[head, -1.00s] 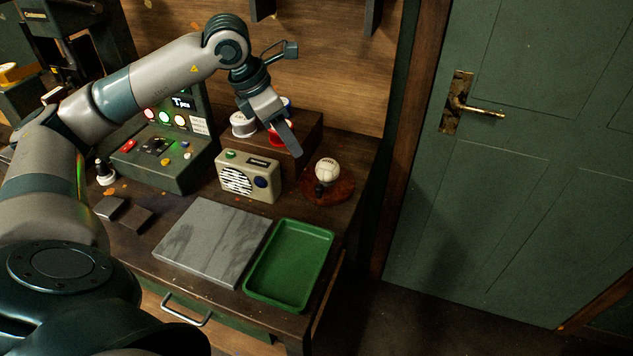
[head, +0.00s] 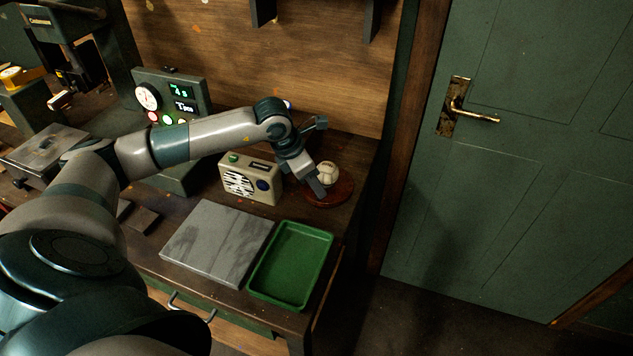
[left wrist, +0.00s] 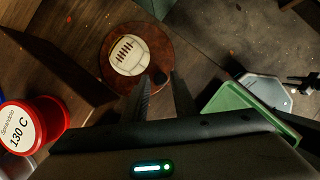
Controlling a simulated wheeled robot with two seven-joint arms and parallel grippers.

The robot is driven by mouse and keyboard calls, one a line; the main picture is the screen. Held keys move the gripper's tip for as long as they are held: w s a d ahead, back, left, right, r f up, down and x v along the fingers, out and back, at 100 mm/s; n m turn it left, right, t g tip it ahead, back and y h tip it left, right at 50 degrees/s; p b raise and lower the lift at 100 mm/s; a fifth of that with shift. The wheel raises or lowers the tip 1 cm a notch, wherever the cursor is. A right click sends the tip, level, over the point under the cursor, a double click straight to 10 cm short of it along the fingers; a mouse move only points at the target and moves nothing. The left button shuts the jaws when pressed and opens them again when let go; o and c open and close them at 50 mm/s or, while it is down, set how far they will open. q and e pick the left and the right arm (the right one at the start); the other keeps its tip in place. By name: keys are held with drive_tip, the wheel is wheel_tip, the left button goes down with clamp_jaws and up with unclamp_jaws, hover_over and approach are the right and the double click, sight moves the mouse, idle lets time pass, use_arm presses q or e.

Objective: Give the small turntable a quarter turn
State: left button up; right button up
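The small turntable (head: 341,193) is a round red-brown disc at the table's right end; it also shows in the left wrist view (left wrist: 110,75). A cream leather ball (head: 328,172) with dark stitching sits on it, seen from above in the left wrist view (left wrist: 129,55). A small dark knob (left wrist: 161,78) stands near the disc's rim. My left gripper (head: 319,190) is low over the disc's near-left side. In the left wrist view its fingers (left wrist: 162,78) are apart, with the knob between or just beyond their tips. Contact cannot be told. A small dark shape at that view's right edge may be my right gripper.
A cream radio (head: 250,180) stands left of the turntable. A green tray (head: 290,302) and a grey slab (head: 215,240) lie nearer me. A red spool (left wrist: 52,118) labelled 130 C shows in the left wrist view. The green door (head: 540,180) is beyond the table's right edge.

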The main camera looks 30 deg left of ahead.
use_arm(q)
drive_tip(key=shift+w+d+f, duration=0.1)
drive_tip(key=shift+f, duration=0.4)
clamp_jaws()
